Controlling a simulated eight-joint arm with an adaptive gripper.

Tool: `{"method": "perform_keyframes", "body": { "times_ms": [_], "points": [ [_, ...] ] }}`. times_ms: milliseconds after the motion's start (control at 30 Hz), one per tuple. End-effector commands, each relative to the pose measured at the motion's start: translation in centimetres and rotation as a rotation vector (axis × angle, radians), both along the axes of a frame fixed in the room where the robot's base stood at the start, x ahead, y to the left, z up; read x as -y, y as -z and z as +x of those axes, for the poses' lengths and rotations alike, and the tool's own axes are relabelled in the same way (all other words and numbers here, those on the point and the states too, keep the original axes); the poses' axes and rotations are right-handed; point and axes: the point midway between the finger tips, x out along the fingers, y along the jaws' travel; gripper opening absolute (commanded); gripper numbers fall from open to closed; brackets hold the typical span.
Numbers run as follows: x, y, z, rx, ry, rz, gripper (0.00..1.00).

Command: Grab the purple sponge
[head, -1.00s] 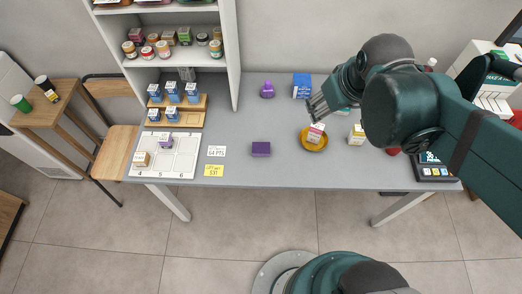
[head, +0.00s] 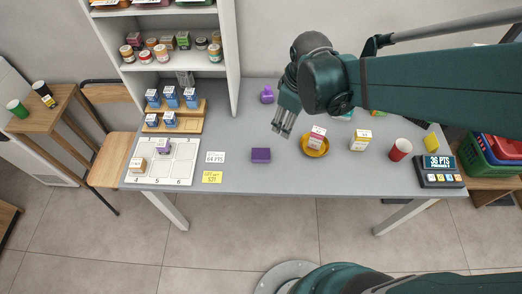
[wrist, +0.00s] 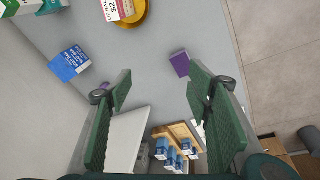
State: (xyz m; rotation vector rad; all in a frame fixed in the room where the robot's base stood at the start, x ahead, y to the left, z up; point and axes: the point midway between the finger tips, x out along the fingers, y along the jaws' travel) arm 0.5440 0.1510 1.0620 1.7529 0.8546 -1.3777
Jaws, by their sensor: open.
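The purple sponge (head: 261,155) is a small dark purple block lying on the grey counter, left of the yellow dish. In the wrist view the sponge (wrist: 181,63) shows beyond the tip of the right-hand finger. My gripper (head: 282,132) is above the counter, up and to the right of the sponge in the head view, and apart from it. In the wrist view my gripper (wrist: 158,85) has its two green fingers spread wide with nothing between them.
A yellow dish (head: 325,150) holding a small box (head: 317,137) stands right of the sponge. A purple bottle (head: 267,95) stands behind. A red cup (head: 400,149) stands right. The counter around the sponge is clear.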

Motion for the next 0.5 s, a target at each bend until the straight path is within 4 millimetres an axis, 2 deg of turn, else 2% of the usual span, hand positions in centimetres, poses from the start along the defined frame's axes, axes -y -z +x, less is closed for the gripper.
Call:
{"method": "perform_keyframes", "body": {
  "times_ms": [500],
  "points": [
    [-5.8, 8.1, 1.4, -0.109, -0.325, -0.074, 0.51]
  ]
}}
